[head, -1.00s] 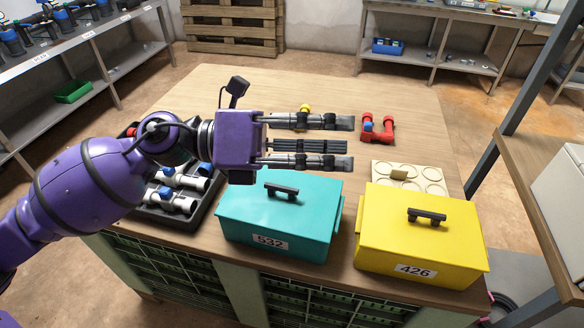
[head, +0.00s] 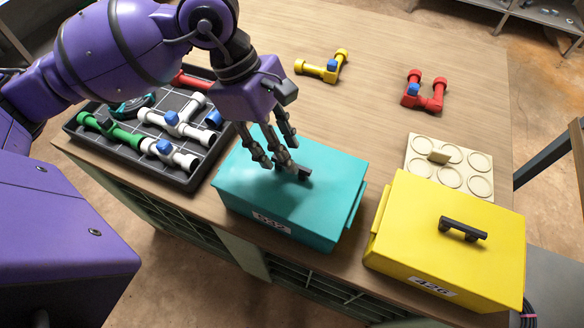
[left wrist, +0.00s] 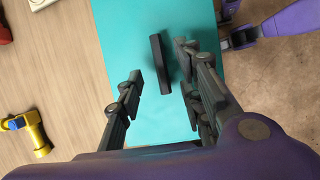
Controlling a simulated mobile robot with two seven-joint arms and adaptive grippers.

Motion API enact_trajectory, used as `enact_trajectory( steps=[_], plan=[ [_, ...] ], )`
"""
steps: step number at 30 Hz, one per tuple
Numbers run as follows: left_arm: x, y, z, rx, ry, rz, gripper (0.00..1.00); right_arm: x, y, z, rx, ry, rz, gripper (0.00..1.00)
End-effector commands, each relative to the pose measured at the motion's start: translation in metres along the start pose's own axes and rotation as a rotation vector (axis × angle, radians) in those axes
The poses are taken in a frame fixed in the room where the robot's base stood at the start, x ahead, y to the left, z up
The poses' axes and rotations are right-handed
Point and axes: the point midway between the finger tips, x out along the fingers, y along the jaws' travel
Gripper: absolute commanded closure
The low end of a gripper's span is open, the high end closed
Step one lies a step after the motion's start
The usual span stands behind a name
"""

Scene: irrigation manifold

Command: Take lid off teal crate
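The teal crate (head: 330,215) stands on the table with its lid (head: 325,190) on. It has a label on its front that reads 532. A dark bar handle (left wrist: 159,63) sits on the lid. My left gripper (head: 283,165) points down over the lid, at the handle. In the left wrist view its fingers are spread, one on the left of the handle and the others on its right, with gaps on both sides. In the head view the fingers partly hide the handle.
A yellow crate (head: 408,235) labelled 426 stands close on the right. A dark tray (head: 190,183) of pipe fittings lies on the left. Behind are a yellow fitting (head: 325,68), a red fitting (head: 435,103) and a cream board (head: 480,160) with round recesses. The table's middle is clear.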

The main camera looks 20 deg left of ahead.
Motion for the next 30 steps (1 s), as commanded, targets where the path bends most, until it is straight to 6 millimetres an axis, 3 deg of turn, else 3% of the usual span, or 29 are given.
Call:
enact_trajectory(
  steps=[1,5,14,22,30],
  plan=[
    [0.008,-0.001,0.002,0.000,-0.004,-0.003,0.66,0.001,-0.001,-0.011,-0.001,0.019,-0.002,0.60],
    [0.026,-0.001,0.002,-0.001,-0.003,-0.004,0.66,0.003,-0.002,-0.023,-0.002,0.040,-0.004,0.60],
    [0.033,-0.001,0.001,-0.001,-0.001,-0.001,0.66,0.003,-0.001,-0.017,-0.002,0.030,-0.003,0.60],
    [0.033,-0.001,0.001,-0.001,-0.002,-0.001,0.98,-0.001,0.000,-0.010,0.000,0.017,0.000,0.60],
    [0.033,0.000,0.002,-0.001,-0.002,0.000,1.00,-0.001,0.000,-0.009,0.001,0.014,0.001,0.60]
  ],
)
